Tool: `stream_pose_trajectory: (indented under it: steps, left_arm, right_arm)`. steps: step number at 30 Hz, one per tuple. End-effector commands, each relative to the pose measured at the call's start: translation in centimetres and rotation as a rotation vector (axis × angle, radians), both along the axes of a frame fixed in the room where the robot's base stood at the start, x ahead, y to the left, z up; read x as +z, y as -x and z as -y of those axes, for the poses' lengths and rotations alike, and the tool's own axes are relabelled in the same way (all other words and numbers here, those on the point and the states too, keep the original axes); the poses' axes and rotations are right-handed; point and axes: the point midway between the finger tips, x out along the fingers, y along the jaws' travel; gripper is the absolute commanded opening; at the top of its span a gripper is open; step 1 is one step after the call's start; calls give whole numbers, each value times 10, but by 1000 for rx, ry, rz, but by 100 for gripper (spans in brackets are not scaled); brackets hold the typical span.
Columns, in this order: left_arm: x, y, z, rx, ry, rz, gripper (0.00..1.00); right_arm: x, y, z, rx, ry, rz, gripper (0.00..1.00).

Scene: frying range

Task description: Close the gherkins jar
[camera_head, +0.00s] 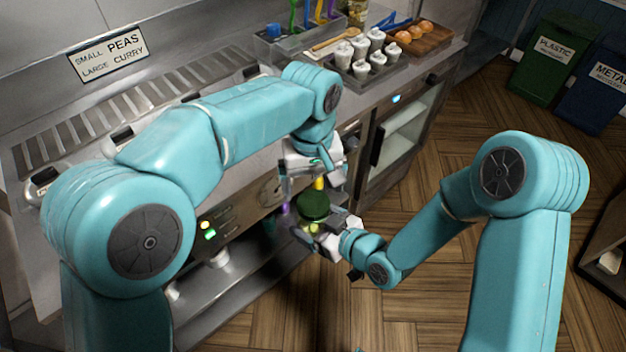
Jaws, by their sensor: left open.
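The gherkins jar (311,228) is in the middle of the head view, held in front of the frying range. Its dark green lid (314,204) sits at its top; whether it is seated or screwed tight cannot be told. My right gripper (322,236) comes in from the right with its fingers around the jar's body, and much of the glass is hidden. My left gripper (312,192) points down from above, open, with its fingers close around or just above the lid. Contact with the lid is unclear.
The steel counter (255,110) runs behind my arms. Green (545,62) and blue (597,92) bins stand far right. Wooden floor is clear.

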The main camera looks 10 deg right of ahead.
Motion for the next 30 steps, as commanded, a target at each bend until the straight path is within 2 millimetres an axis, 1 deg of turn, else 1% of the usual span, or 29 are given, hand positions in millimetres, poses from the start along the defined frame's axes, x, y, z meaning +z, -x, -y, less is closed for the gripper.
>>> stream_pose_trajectory:
  steps: [6, 9, 12, 23, 26, 30]
  left_arm:
    - [21, -1, 1, 321, -8, -2, 93]
    - [28, -1, 0, 447, -12, -4, 93]
    - [32, -1, 0, 517, -15, -7, 93]
    - [31, -1, -1, 531, -17, -7, 93]
    - [24, -1, 0, 531, -17, -7, 93]
    - [3, 0, -1, 531, -18, -8, 93]
  right_arm:
    - [1, -1, 0, -1, -1, 3, 1]
    - [1, -1, 0, -1, -1, 3, 1]
    - [1, -1, 0, -1, -1, 3, 1]
    - [1, -1, 0, -1, -1, 3, 1]
    - [1, -1, 0, -1, -1, 3, 1]
    - [1, -1, 0, -1, -1, 3, 1]
